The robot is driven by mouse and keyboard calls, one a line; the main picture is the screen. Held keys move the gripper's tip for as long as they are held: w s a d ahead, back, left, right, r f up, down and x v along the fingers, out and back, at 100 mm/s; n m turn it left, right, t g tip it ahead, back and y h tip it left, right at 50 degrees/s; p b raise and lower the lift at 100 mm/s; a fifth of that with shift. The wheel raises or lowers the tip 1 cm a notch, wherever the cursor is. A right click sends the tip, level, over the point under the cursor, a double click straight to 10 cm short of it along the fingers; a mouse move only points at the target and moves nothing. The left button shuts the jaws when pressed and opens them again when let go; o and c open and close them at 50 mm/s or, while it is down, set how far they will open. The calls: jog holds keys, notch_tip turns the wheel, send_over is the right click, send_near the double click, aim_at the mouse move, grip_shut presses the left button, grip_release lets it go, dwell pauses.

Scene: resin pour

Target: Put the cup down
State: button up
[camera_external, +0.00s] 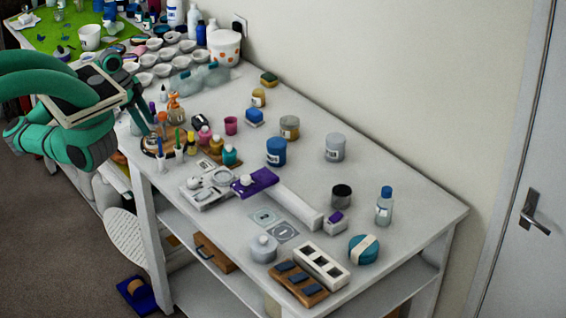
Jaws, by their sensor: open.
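My gripper (142,118) is at the left end of the white table, low over a crowd of small bottles. Its jaws are open; the teal arm and the bottles partly hide the fingertips. I cannot tell whether anything stands between the fingers. A small magenta cup (231,125) stands upright on the table to the right of my gripper, apart from it. A white cup (89,38) stands at the back left, on the green mat. Which of these is the task's cup is not clear.
Small bottles (204,135) crowd the near left part of the white table (375,200). White bowls (162,70) and a spotted tub (224,46) stand behind. Blue (276,151) and grey (335,147) jars stand mid-table. Bare tabletop lies right of the grey jar.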

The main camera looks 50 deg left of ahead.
aim_at(151, 129)
jog(key=shift+x, duration=2.25)
jog(key=shift+s, duration=0.1)
jog(key=c, duration=0.9)
jog(key=shift+d+r, duration=0.1)
jog(key=shift+r, duration=0.4)
notch_tip(151, 129, up, 2)
jog(key=shift+r, duration=0.1)
jog(key=s+d+r, duration=0.2)
jog(key=s+r, duration=0.1)
jog(key=s+d+r, duration=0.3)
jog(key=s, duration=0.1)
jog(key=s+d+r, duration=0.3)
jog(key=s, duration=0.1)
jog(key=shift+s+d+r, duration=0.1)
jog(key=shift+d+r, duration=0.1)
jog(key=shift+r, duration=0.2)
